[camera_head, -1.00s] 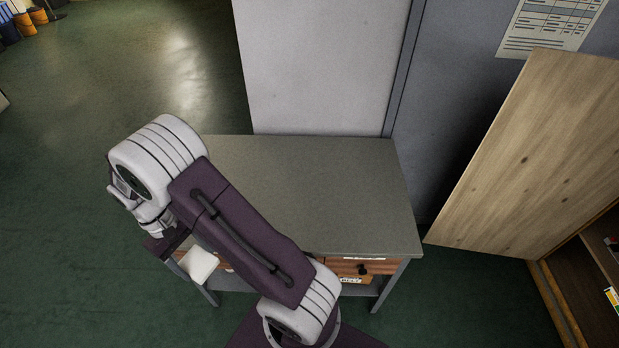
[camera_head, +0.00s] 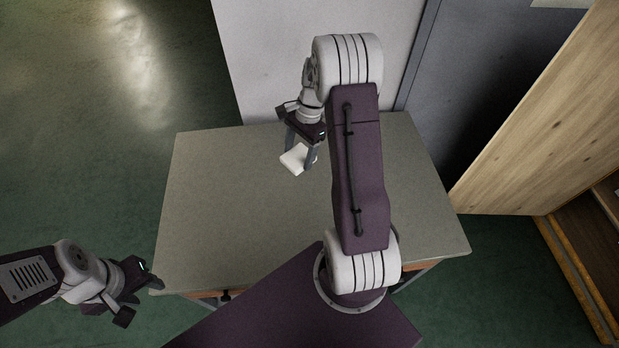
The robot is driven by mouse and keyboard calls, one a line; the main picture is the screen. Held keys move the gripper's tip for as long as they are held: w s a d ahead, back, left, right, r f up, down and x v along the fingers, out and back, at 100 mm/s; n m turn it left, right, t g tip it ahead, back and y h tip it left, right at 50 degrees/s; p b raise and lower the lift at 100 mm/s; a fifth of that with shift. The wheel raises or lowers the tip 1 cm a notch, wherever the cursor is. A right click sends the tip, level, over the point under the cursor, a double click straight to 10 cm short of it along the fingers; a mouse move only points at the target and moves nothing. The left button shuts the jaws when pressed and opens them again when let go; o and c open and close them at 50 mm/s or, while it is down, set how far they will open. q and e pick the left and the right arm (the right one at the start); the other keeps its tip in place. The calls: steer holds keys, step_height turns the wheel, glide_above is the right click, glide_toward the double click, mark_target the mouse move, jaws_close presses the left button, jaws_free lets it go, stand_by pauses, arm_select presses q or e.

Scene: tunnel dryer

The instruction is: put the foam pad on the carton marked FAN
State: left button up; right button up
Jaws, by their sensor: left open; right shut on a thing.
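The white foam pad (camera_head: 295,159) is between the fingers of my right gripper (camera_head: 301,150), which is shut on it. It is over the far middle part of the grey table; I cannot tell whether it touches the top. My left gripper (camera_head: 138,296) is open and empty at the lower left, beside the table's near left corner. No carton marked FAN can be made out in this view.
The grey table (camera_head: 235,205) has a clear top apart from my arm above it. Brown drawer fronts (camera_head: 208,299) show under its near edge. A light panel (camera_head: 265,60) stands behind. A wooden cabinet door (camera_head: 540,120) stands open at right.

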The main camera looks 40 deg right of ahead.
steer(key=s+d+f+m+t+b, duration=0.2)
steer(key=d+m, duration=0.5)
steer(key=d, duration=0.2)
steer(key=b, duration=0.2)
glide_above(305, 200)
steer(key=f, duration=0.7)
steer(key=shift+s+d+f, duration=0.1)
steer(key=shift+s+d, duration=0.1)
steer(key=shift+d, duration=0.15)
step_height(305, 200, down, 4)
steer(key=shift+r+b, duration=0.1)
steer(key=shift+b, duration=0.45)
steer(key=o, duration=1.3)
steer(key=shift+f, duration=0.25)
